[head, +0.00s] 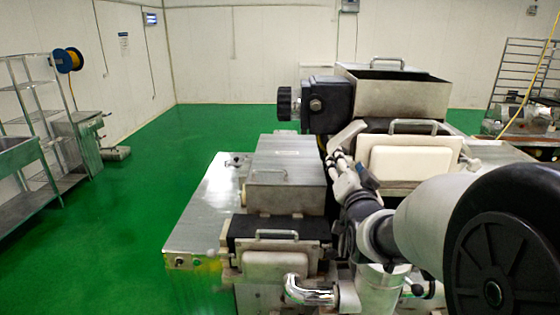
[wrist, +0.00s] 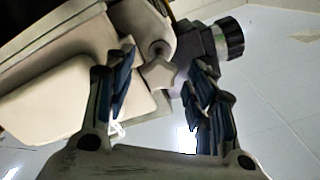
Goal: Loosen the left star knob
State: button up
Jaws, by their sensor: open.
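A pale grey star knob (wrist: 160,74) shows in the wrist view, at the side of the machine's white-fronted hopper (wrist: 70,85). My gripper (wrist: 158,66) is open, its two blue-padded fingers on either side of the knob in the picture. The fingers look apart from the knob; how deep it lies between them I cannot tell. In the head view my gripper (head: 340,164) is at the left edge of the right hopper's white front (head: 412,158). The knob is not clear there, hidden by my gripper and arm.
A black ribbed knob (wrist: 229,38) sits close beyond the right finger; it also shows in the head view (head: 284,103) on a dark housing (head: 331,106). A lower metal cover (head: 286,177) is left of my arm. Green floor (head: 120,215) is free at left.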

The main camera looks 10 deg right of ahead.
jog(key=shift+c, duration=0.5)
jog(key=c, duration=1)
